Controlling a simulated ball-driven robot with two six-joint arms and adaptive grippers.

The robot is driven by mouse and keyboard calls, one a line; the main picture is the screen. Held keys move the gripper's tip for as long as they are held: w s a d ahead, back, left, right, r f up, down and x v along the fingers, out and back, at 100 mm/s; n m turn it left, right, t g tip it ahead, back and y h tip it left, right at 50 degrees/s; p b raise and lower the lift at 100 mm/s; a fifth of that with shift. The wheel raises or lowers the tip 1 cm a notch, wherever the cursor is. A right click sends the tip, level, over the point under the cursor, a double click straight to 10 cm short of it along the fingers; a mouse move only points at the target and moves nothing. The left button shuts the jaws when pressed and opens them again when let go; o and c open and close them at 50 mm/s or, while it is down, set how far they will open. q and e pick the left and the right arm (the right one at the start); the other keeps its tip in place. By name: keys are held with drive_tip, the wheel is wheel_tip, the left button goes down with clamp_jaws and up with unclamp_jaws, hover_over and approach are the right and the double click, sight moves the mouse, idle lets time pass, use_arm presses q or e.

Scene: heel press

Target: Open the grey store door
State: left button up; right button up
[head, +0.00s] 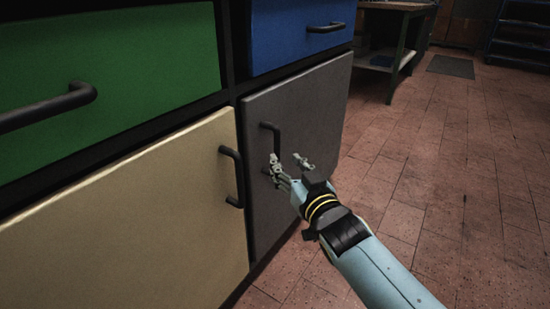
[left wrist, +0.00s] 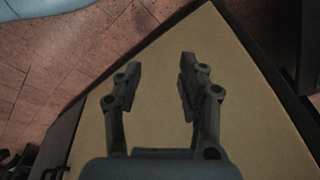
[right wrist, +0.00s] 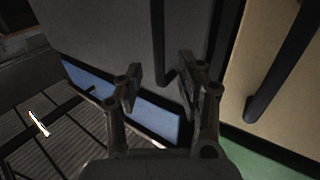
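The grey door (head: 305,115) is closed, flush in the cabinet at the right end. Its black upright bar handle (head: 270,128) is near the door's left edge; its lower part is hidden by a finger. My right gripper (head: 290,162) is open in front of it. In the right wrist view the handle (right wrist: 158,40) appears between the two spread fingers (right wrist: 160,76); I cannot tell whether they touch it. My left gripper (left wrist: 160,80) is open and empty over the cream door in the left wrist view, out of sight in the head view.
The cream door (head: 130,220) with its own black handle (head: 232,175) is left of the grey door. A green drawer front (head: 110,60) and a blue drawer front (head: 290,35) are above. The tiled floor (head: 430,180) at right is clear; a workbench (head: 395,35) stands behind.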

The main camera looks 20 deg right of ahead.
sight(278, 154)
drive_tip(key=w, duration=0.3)
drive_tip(key=w+b, duration=0.1)
drive_tip(key=w, duration=0.1)
drive_tip(key=shift+w+a+f, duration=0.2)
drive_tip(key=shift+w, duration=0.2)
drive_tip(key=shift+w+r+b, duration=0.15)
drive_tip(key=shift+w+b, duration=0.15)
drive_tip(key=shift+w, duration=0.1)
use_arm(q)
drive_tip(key=r, duration=0.1)
drive_tip(key=w+d+r, duration=0.1)
drive_tip(key=shift+w+r+t, duration=0.1)
drive_tip(key=shift+r+t, duration=0.2)
use_arm(e)
drive_tip(key=shift+c, duration=0.5)
clamp_jaws()
